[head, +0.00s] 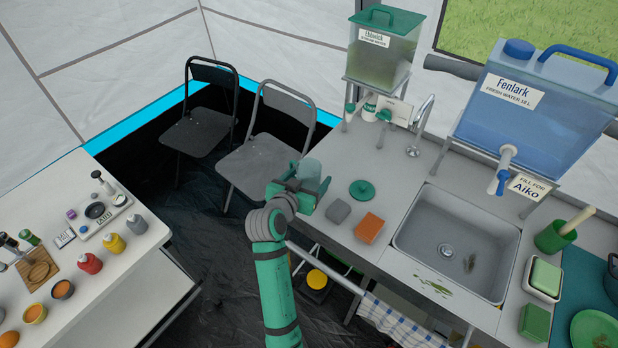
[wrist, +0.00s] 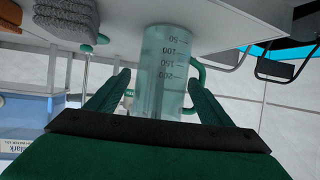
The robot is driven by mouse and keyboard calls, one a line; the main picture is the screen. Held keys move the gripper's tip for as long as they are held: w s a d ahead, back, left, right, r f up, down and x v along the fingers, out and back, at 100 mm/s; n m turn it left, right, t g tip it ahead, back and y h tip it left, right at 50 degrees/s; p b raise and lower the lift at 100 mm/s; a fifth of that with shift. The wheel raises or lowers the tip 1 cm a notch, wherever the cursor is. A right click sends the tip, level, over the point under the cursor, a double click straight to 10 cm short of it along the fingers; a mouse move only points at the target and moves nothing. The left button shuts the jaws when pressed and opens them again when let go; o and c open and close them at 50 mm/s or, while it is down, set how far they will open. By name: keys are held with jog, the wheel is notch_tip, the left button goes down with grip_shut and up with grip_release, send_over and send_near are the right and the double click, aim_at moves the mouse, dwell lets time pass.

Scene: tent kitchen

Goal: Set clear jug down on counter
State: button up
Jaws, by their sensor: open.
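The clear jug (head: 309,173) is a see-through cup with a green handle, at the left end of the counter (head: 345,245). In the wrist view, which is turned upside down, the jug (wrist: 162,65) shows dark measuring marks, and its base meets the pale counter top. It looks upright and seems to rest there. My gripper (head: 300,190) is open around the jug. In the wrist view its two green fingers (wrist: 160,85) stand on either side of the jug. Whether either finger touches it is unclear.
The sink (head: 455,240) is further right. A water tank (head: 382,58) on a stand is behind. Folding chairs (head: 262,150) stand beyond the counter's left end.

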jog(key=v, duration=1.1)
jog(key=s+f+n+y, duration=0.1)
jog(key=s+f, duration=0.1)
jog(key=f, duration=0.1)
jog(key=s+d+f+n+y, duration=0.1)
jog(key=s+f, duration=0.2)
jog(key=s+d+f+n+t+y, duration=0.1)
jog(key=s+f+n, duration=0.1)
jog(key=s+f, duration=0.1)
jog(key=shift+s+f, duration=0.1)
jog(key=shift+f, duration=0.3)
jog(key=s+f+n+y, duration=0.2)
jog(key=s+f+y, duration=0.15)
jog(key=s, duration=1.65)
jog(key=s+d+r+m+t, duration=0.1)
jog(key=s+r, duration=0.3)
jog(key=s, duration=0.6)
jog(key=shift+s+d+r+t+h, duration=0.15)
jog(key=shift+d+r+t+h, duration=0.1)
jog(key=shift+d+t+h, duration=0.25)
